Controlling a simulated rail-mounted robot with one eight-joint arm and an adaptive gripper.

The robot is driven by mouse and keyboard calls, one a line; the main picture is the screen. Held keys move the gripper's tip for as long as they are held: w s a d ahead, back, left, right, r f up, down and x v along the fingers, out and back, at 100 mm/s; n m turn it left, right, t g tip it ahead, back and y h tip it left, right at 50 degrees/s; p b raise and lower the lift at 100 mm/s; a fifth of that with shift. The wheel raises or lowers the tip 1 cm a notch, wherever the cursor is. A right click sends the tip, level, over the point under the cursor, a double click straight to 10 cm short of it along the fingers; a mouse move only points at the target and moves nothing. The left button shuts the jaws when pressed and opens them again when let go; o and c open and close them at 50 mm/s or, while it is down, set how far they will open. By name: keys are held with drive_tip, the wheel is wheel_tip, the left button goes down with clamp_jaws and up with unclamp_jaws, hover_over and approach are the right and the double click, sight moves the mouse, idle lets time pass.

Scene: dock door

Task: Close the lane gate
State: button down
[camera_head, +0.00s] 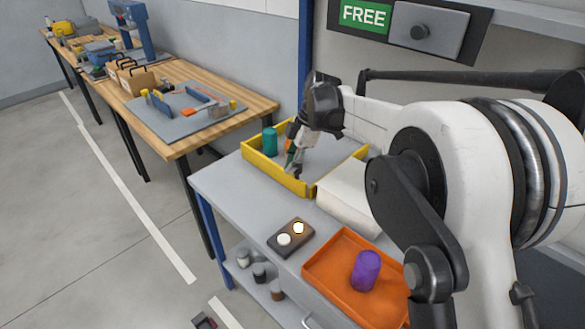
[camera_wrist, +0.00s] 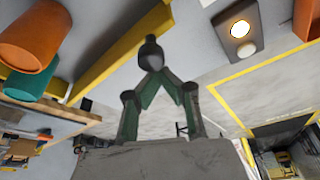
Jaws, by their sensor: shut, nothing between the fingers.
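My gripper (camera_head: 294,167) reaches down at the front yellow wall of a yellow-edged grey tray (camera_head: 272,174) on the grey bench. In the wrist view my gripper's fingers (camera_wrist: 151,68) come together at the tips, beside a dark rounded knob-like piece (camera_wrist: 151,47). I cannot tell whether they touch it. The yellow wall (camera_wrist: 122,48) runs behind and to the left. No part is clearly recognisable as the lane gate; it may be part of this yellow wall. A green cylinder (camera_head: 270,141) stands inside the tray, with an orange cylinder (camera_wrist: 35,32) close by.
A white block (camera_head: 345,188) stands right of the yellow tray. A dark box with two round lights (camera_head: 291,237) and an orange tray (camera_head: 333,262) holding a purple cylinder (camera_head: 366,270) are nearer. A wooden workbench (camera_head: 180,147) stands left. A green FREE sign (camera_head: 364,17) hangs above.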

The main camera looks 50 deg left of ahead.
drive_tip(key=shift+w+d, duration=0.1)
drive_tip(key=shift+w, duration=0.25)
drive_tip(key=s, duration=0.4)
drive_tip(key=a+v, duration=0.1)
drive_tip(key=v, duration=0.9)
drive_tip(key=shift+a+r, duration=0.15)
drive_tip(key=shift+a, duration=0.25)
drive_tip(key=shift+s, duration=0.15)
